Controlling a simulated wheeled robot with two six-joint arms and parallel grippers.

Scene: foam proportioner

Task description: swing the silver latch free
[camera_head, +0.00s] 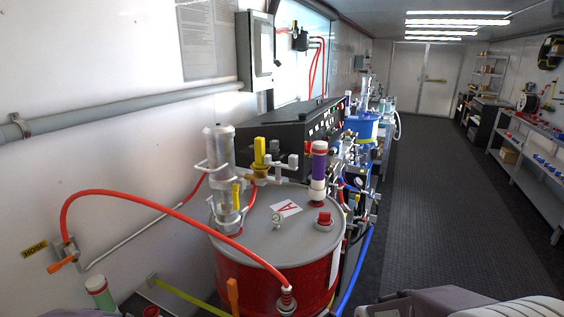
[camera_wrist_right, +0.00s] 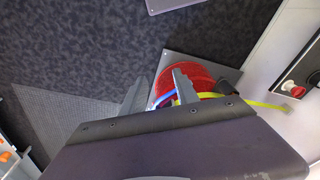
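I cannot single out a silver latch with certainty. In the head view a red drum (camera_head: 270,277) with a grey lid (camera_head: 247,238) carries a silver cylinder pump (camera_head: 219,150), and grey metal fittings (camera_head: 285,171) sit beside a yellow handle (camera_head: 259,151). My right gripper (camera_wrist_right: 160,84) shows in the right wrist view with its two fingers apart and nothing between them. It points down past a red round object (camera_wrist_right: 200,76) and is not touching anything I can see.
A red hose (camera_head: 140,199) arches from the wall to the drum lid. A purple-and-white cylinder (camera_head: 318,170) stands at the lid's right edge. A black control box (camera_head: 290,128) is behind. The dark aisle floor (camera_head: 440,200) is clear, with a workbench (camera_head: 535,150) at right.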

